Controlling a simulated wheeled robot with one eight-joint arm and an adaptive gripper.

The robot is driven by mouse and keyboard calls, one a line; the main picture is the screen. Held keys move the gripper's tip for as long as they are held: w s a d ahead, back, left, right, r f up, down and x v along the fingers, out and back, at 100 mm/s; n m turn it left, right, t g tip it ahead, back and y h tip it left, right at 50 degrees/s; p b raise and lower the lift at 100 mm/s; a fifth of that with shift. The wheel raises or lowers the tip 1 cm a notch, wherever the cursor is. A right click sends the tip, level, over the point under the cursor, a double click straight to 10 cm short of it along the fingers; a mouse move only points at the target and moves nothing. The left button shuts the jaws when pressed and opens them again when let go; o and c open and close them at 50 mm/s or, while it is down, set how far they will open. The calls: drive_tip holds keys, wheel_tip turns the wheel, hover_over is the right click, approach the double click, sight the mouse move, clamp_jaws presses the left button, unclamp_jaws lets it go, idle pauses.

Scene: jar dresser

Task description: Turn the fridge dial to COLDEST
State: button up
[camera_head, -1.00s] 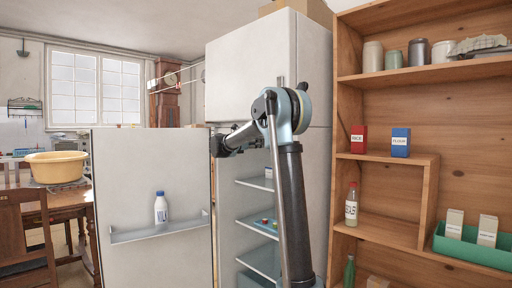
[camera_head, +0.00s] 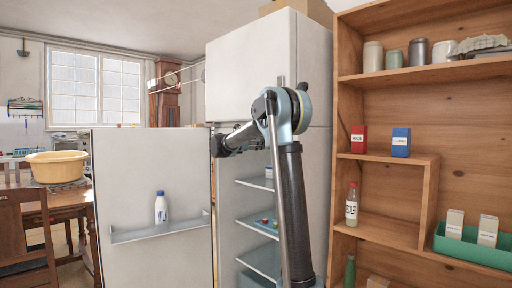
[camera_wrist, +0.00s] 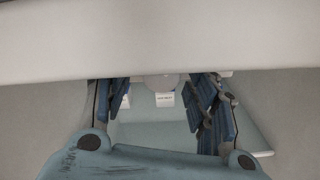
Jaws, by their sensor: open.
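The fridge (camera_head: 250,75) stands in the middle of the head view, its lower door (camera_head: 150,170) swung open to the left. In the wrist view my gripper (camera_wrist: 160,88) is open, with its two blue-padded fingers spread apart. Between and beyond the fingertips is a pale rounded part that looks like the dial (camera_wrist: 156,80), partly hidden by a pale overhanging edge. A small white label (camera_wrist: 164,99) shows just below it; its print is too small to read. I cannot tell the dial's setting or whether the fingers touch it. In the head view my arm hides the dial.
Fridge shelves (camera_head: 258,224) hold small items. A white bottle (camera_head: 161,208) stands on the door rack. A wooden shelf unit (camera_head: 385,168) with jars, boxes and bottles is close on the right. A table with a yellow basin (camera_head: 56,167) stands at left.

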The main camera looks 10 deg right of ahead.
drive_tip(key=v, duration=1.2)
drive_tip(key=shift+d+f, duration=0.1)
drive_tip(key=s+d+f+m+g+y, duration=0.2)
drive_tip(key=s+d+f+m+y, duration=0.25)
drive_tip(key=s+d+f, duration=0.35)
drive_tip(key=s+d+f+m+g+y, duration=0.25)
drive_tip(key=s+d+f+m, duration=0.35)
drive_tip(key=s+f, duration=0.35)
drive_tip(key=s+a+f+m+g+y, duration=0.2)
drive_tip(key=s+f+m, duration=0.3)
drive_tip(key=s+f, duration=0.7)
drive_tip(key=s+a+f+m+g+y, duration=0.2)
drive_tip(key=s+f+m+y, duration=0.3)
drive_tip(key=s+f, duration=0.8)
drive_tip(key=s+m, duration=0.1)
drive_tip(key=s, duration=0.6)
drive_tip(key=shift+y, duration=0.3)
